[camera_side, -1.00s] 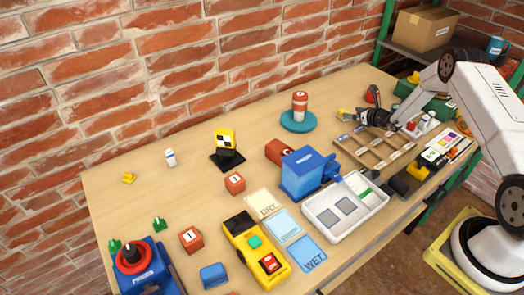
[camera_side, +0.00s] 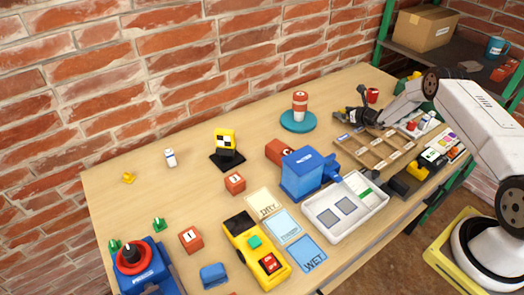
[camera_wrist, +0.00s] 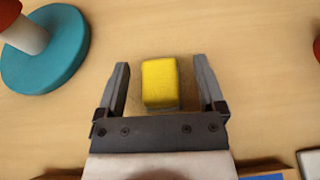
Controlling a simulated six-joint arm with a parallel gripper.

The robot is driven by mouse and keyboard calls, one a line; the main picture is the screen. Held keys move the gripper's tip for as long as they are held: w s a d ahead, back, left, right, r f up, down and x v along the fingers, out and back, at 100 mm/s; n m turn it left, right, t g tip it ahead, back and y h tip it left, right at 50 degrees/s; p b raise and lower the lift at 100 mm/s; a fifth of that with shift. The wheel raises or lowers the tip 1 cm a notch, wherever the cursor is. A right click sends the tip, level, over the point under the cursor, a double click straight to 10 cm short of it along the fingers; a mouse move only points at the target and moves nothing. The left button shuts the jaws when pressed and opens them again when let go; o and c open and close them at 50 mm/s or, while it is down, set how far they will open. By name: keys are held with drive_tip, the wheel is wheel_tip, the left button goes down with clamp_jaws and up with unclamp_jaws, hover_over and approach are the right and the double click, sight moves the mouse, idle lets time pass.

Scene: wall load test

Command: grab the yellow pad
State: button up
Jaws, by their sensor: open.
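The yellow pad (camera_wrist: 160,82) is a small block lying on the wooden table in the wrist view. My gripper (camera_wrist: 161,68) is open, with one finger on each side of the pad. A gap shows between the pad and each finger, so it is not gripped. How high the fingertips are above the table is hard to tell. In the side view my gripper (camera_side: 345,116) is over the back right of the table, and the pad is mostly hidden there.
A teal round base (camera_side: 298,121) with a red and white cylinder (camera_side: 300,103) stands left of my gripper. A wooden divided tray (camera_side: 376,153) lies in front of it. A red mug (camera_side: 372,95) is behind it.

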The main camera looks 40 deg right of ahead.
sight(344, 111)
idle(0.4)
clamp_jaws()
drive_tip(key=shift+r, duration=0.25)
drive_tip(key=shift+r, duration=1.35)
drive_tip(key=s+a+r, duration=0.2)
drive_tip(key=s+r, duration=0.3)
drive_tip(key=s, duration=0.1)
drive_tip(key=s+a+r, duration=0.3)
drive_tip(key=s+r, duration=0.1)
drive_tip(key=s, duration=0.2)
drive_tip(key=shift+s+a+r, duration=0.35)
drive_tip(key=shift+s+r, duration=0.05)
